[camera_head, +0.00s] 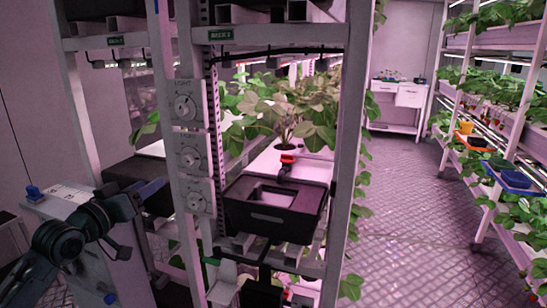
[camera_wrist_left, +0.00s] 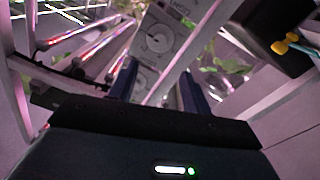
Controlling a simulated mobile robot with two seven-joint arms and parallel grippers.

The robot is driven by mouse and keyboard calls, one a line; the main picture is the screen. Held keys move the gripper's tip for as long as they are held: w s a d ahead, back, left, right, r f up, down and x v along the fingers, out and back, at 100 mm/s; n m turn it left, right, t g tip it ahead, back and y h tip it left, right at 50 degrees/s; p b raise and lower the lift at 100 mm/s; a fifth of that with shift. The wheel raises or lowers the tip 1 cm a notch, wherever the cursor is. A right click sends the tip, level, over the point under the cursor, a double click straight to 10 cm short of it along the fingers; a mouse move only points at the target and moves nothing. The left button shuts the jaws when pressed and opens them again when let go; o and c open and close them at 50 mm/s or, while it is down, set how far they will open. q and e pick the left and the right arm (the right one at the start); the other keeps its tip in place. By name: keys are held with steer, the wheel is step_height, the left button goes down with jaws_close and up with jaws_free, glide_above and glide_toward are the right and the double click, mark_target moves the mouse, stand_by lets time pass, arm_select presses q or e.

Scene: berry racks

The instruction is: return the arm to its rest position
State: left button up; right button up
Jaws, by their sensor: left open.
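My left arm comes in from the lower left in the head view. Its gripper (camera_head: 143,213) is in front of the rack's left side, left of the dial panels (camera_head: 190,155). In the left wrist view the gripper (camera_wrist_left: 157,88) has its two dark blue fingers spread apart with nothing held between them. A grey dial panel (camera_wrist_left: 155,40) shows beyond the fingers. I do not make out my right gripper in either view.
A black tray (camera_head: 262,222) sits on the near rack, with a leafy plant (camera_head: 290,115) behind it. A white-topped cabinet (camera_head: 70,198) stands close to my left arm. Planted shelves (camera_head: 500,100) line the right side. The aisle floor (camera_head: 410,225) is clear.

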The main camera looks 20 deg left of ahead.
arm_select(q)
steer(key=s+d+f+m+g+p, duration=0.1)
steer(key=s+d+f+g, duration=0.2)
steer(key=f, duration=0.5)
steer(key=s+d+f+m, duration=0.1)
steer(key=s+d+f, duration=0.2)
steer(key=d+f, duration=0.4)
steer(key=s+d+f+m+g+p, duration=0.1)
steer(key=s+d+f+g, duration=0.15)
steer(key=f, duration=0.65)
steer(key=s+d+f+m+g, duration=0.1)
steer(key=s+d+f, duration=0.3)
steer(key=s+d, duration=0.3)
steer(key=s+d+f+m+g+h+p, duration=0.1)
steer(key=s+d+f, duration=0.3)
steer(key=s+d, duration=0.2)
steer(key=shift+s+d, duration=0.4)
steer(key=shift+d, duration=0.75)
arm_select(e)
steer(key=shift+s+d+r+h, duration=0.1)
steer(key=shift+d+r+h, duration=0.1)
steer(key=shift+d+h, duration=0.35)
arm_select(q)
steer(key=shift+f, duration=0.1)
arm_select(e)
steer(key=shift+r+y, duration=0.15)
steer(key=shift+y, duration=0.1)
